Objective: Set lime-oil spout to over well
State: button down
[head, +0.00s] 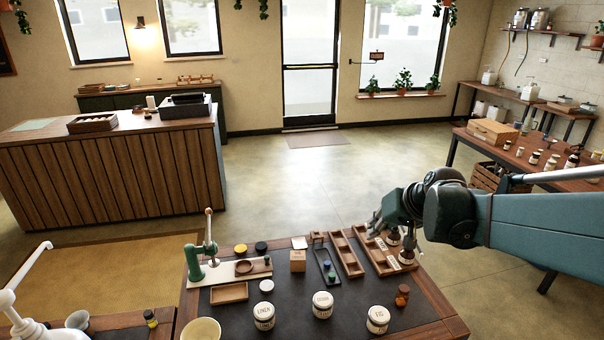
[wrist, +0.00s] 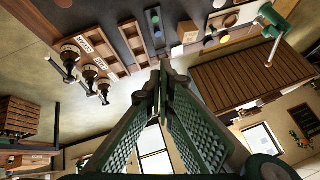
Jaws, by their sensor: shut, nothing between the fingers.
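Several dark pump bottles with pale labels stand in a row in a wooden tray (head: 368,247) at the right of the work table. In the wrist view three show, a first bottle (wrist: 73,52), a middle bottle (wrist: 90,72) and a nearest bottle (wrist: 104,85), each with a dark spout. The labels are too small to read surely, so I cannot tell which bottle is lime oil. The tray has open wells beside the bottles. My gripper (head: 373,224) is shut and empty, near the tray's far end; its fingertips (wrist: 163,80) show in the wrist view, apart from the bottles.
A narrow divided tray (head: 346,253) lies left of the bottle tray. Labelled white jars (head: 323,304) and a small amber bottle (head: 402,296) stand near the front. A green stand (head: 194,265) is at the left. The floor beyond the table is clear.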

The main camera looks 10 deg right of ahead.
jog(key=w+d+f+m+t+p, duration=0.1)
jog(key=w+d+f, duration=0.1)
jog(key=d, duration=0.8)
jog(key=w+d+f+t+p, duration=0.1)
jog(key=w+d+f, duration=0.2)
jog(key=d, duration=0.8)
jog(key=w+d+f+m+t+y+p, duration=0.1)
jog(key=w+d, duration=0.4)
jog(key=d, duration=0.5)
jog(key=shift+d+f+m+p, duration=0.3)
jog(key=shift+f+p, duration=0.15)
jog(key=shift+f, duration=0.3)
jog(key=s+a+f+b+x, duration=0.1)
jog(key=b+x, duration=0.1)
jog(key=x, duration=1.1)
jog(key=shift+s+a+f, duration=0.25)
jog(key=shift+s+a, duration=0.05)
jog(key=shift+s, duration=0.1)
